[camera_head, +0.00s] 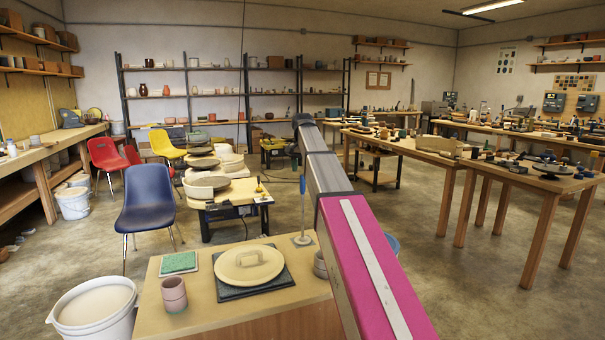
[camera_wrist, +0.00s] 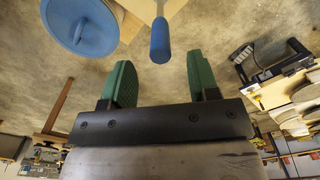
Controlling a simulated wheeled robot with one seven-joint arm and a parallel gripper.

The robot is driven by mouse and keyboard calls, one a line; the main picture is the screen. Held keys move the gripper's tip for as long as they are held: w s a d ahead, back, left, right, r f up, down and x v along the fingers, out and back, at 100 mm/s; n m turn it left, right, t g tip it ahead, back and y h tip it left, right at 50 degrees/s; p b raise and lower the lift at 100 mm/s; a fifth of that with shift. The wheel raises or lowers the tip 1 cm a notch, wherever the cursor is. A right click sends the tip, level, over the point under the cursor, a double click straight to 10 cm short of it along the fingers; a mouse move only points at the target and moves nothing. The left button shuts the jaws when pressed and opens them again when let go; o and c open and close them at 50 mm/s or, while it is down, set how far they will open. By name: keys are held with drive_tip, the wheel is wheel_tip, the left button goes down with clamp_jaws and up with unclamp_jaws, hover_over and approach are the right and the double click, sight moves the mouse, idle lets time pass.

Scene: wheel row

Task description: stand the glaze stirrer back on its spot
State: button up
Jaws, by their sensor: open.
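The glaze stirrer (camera_head: 302,210) stands upright, as a thin pale rod, near the back edge of the small wooden table (camera_head: 158,272). Its foot is on a small grey patch there. In the wrist view its blue handle (camera_wrist: 160,42) points towards the camera, and its shaft runs up out of the picture. My gripper (camera_wrist: 160,75) is open and empty, with green fingers. The handle lies between the line of the fingers but beyond their tips, apart from both. In the head view my gripper (camera_head: 296,158) hangs just above the stirrer's top.
A white bucket (camera_head: 95,305) stands left. A blue lid (camera_wrist: 82,24) is beside the table. A wheel table (camera_head: 232,212) stands behind.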

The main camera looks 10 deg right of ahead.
drive_tip(key=shift+r, duration=0.55)
idle(0.9)
